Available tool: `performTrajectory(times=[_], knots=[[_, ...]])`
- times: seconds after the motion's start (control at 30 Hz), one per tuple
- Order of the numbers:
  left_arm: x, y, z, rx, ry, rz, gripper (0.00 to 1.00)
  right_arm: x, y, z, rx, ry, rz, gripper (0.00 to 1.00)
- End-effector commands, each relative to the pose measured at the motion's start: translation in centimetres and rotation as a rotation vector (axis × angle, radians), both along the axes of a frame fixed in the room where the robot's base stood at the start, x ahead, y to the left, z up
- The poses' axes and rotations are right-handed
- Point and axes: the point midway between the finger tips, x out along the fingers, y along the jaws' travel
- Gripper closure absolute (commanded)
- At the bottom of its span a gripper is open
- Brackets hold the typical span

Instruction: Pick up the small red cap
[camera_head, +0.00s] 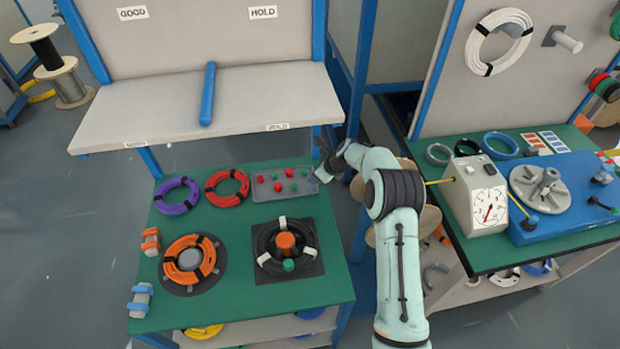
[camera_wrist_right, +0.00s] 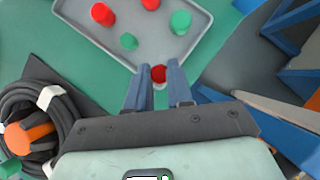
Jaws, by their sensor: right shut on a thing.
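A small red cap (camera_wrist_right: 159,74) sits between the fingertips of my right gripper (camera_wrist_right: 160,80), which is shut on it at the corner of a grey tray (camera_wrist_right: 152,27). Other red caps (camera_wrist_right: 102,13) and green caps (camera_wrist_right: 181,20) stand in the tray, clear of the fingers. In the head view my right gripper (camera_head: 322,173) is at the right end of the tray (camera_head: 266,197), and the held cap cannot be made out there. Whether the cap still touches the tray, I cannot tell. My left gripper is out of view.
Purple (camera_head: 177,195) and red (camera_head: 227,188) cable coils lie left of the tray on the green table (camera_head: 225,222). A black coil (camera_head: 264,245) on a dark plate lies in front, an orange coil (camera_head: 172,270) front left. A shelf (camera_head: 160,110) stands behind.

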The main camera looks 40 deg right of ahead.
Motion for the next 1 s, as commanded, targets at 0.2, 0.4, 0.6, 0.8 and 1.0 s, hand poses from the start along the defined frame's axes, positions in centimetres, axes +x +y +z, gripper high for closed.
performTrajectory(times=[0.2,0.4,0.6,0.8,1.0], knots=[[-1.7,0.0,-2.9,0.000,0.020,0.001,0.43,-6.4,-1.9,-0.5,-0.001,0.003,-0.006,1.00],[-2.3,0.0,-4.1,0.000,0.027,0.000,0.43,-11.3,-3.2,-0.4,0.000,0.002,-0.003,1.00],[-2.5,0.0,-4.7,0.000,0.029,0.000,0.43,-14.0,-4.0,-0.3,0.000,0.001,-0.001,1.00],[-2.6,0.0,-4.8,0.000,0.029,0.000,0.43,-14.9,-4.2,-0.2,0.001,-0.001,0.001,1.00],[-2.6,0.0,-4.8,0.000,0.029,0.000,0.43,-14.9,-4.3,-0.1,0.000,0.000,0.001,1.00]])
